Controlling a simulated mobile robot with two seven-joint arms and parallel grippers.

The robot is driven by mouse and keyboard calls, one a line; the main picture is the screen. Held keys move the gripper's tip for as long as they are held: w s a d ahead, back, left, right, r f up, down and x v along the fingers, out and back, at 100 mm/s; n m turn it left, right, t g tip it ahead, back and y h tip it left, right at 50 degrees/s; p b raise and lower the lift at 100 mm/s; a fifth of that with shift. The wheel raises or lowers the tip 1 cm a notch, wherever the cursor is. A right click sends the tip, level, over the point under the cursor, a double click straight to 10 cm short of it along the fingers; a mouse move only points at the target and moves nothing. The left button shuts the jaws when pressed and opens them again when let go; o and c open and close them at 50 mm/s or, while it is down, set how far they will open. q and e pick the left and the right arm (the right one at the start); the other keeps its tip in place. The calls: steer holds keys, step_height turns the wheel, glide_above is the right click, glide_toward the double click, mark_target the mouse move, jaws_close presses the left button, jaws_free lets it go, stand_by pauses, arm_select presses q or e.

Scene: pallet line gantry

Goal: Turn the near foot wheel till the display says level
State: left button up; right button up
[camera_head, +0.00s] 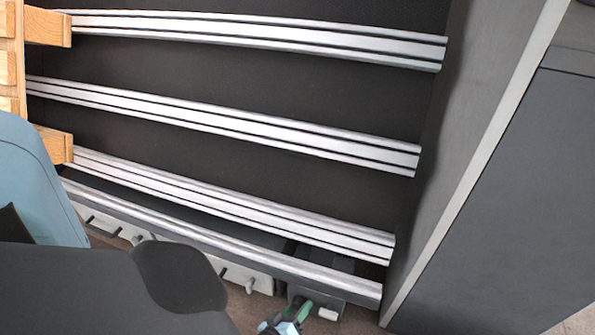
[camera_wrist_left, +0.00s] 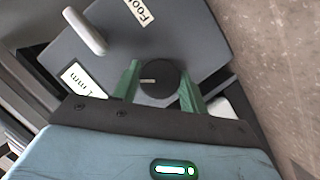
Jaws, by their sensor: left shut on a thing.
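The near foot wheel (camera_wrist_left: 160,79) is a dark round knob with a small pale mark, on a dark grey plate (camera_wrist_left: 190,35) in the left wrist view. My left gripper (camera_wrist_left: 158,72) is shut on it, with one green finger at each side. In the head view the left gripper (camera_head: 293,314) shows at the bottom, by a grey box under the front rail; the wheel cannot be made out there. A white label (camera_wrist_left: 133,12) reading "Foot" and another partly covered label (camera_wrist_left: 82,79) are near the wheel. No display face can be read. My right gripper is not in view.
A white peg-like handle (camera_wrist_left: 86,32) sticks out close to the wheel. Metal conveyor rails (camera_head: 250,118) cross the head view over a dark bed. Wooden pallet parts (camera_head: 10,65) are at the left; a grey post (camera_head: 475,130) stands at the right.

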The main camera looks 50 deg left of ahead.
arm_select(q)
steer(key=shift+n+t, duration=0.4)
steer(key=shift+n, duration=0.2)
steer(key=shift+n+t+h, duration=0.5)
steer(key=shift+n, duration=0.5)
steer(key=shift+n+t, duration=0.4)
steer(key=shift+n, duration=1)
steer(key=o, duration=1)
